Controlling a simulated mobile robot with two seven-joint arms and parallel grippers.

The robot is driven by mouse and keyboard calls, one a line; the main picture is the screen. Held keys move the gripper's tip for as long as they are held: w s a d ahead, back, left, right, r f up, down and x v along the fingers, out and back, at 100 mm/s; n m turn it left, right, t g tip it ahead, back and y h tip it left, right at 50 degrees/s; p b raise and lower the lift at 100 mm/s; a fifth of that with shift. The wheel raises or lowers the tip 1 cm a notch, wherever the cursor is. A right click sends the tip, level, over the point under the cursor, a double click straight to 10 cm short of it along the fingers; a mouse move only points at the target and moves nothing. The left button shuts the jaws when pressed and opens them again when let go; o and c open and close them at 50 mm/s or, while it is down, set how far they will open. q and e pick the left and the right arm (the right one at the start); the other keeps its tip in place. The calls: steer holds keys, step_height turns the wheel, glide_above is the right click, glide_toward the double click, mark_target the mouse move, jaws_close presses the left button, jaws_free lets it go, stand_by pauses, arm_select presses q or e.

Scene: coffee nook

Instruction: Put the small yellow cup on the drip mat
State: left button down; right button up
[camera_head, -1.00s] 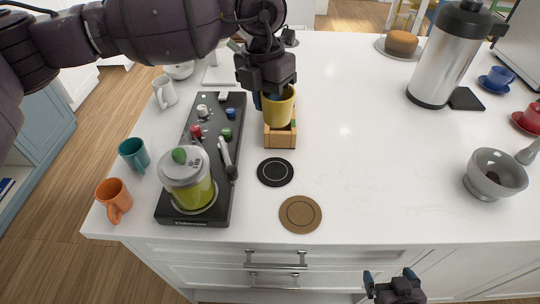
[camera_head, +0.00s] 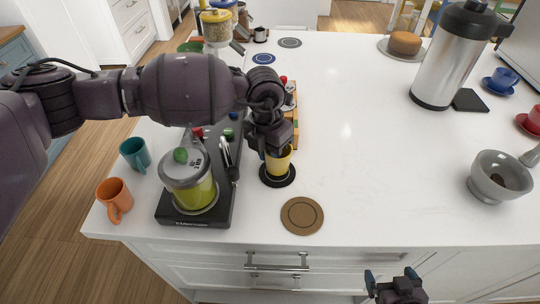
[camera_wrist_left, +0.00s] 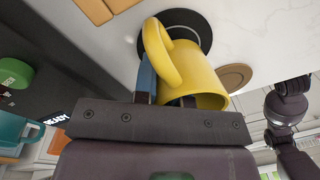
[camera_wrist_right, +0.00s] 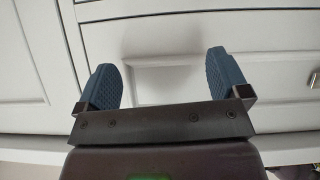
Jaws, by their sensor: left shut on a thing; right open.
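The small yellow cup (camera_head: 279,163) is in my left gripper (camera_head: 274,150), over the round black mat (camera_head: 278,181). In the left wrist view the jaws hold the yellow cup (camera_wrist_left: 193,75) by its wall, its handle toward the camera, and the black mat (camera_wrist_left: 178,18) shows behind its base. I cannot tell whether the base touches the mat. The cup looks about upright in the head view. My right gripper (camera_head: 396,279) is open and empty, low in front of the counter's drawers; its two blue fingers (camera_wrist_right: 164,80) stand apart in the right wrist view.
A brown round mat (camera_head: 302,215) lies just in front. A wooden box (camera_head: 295,130) is behind the cup. The counter's middle is clear.

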arm_select(q)
steer(key=shift+f, duration=0.8)
steer(key=c, duration=1.2)
jaws_free()
steer(key=shift+o, duration=0.2)
step_height(320, 180, up, 12)
steer(key=shift+w+a+r, duration=0.15)
steer(key=shift+w+a, duration=0.2)
steer(key=shift+a, duration=0.1)
steer(key=shift+s, duration=0.1)
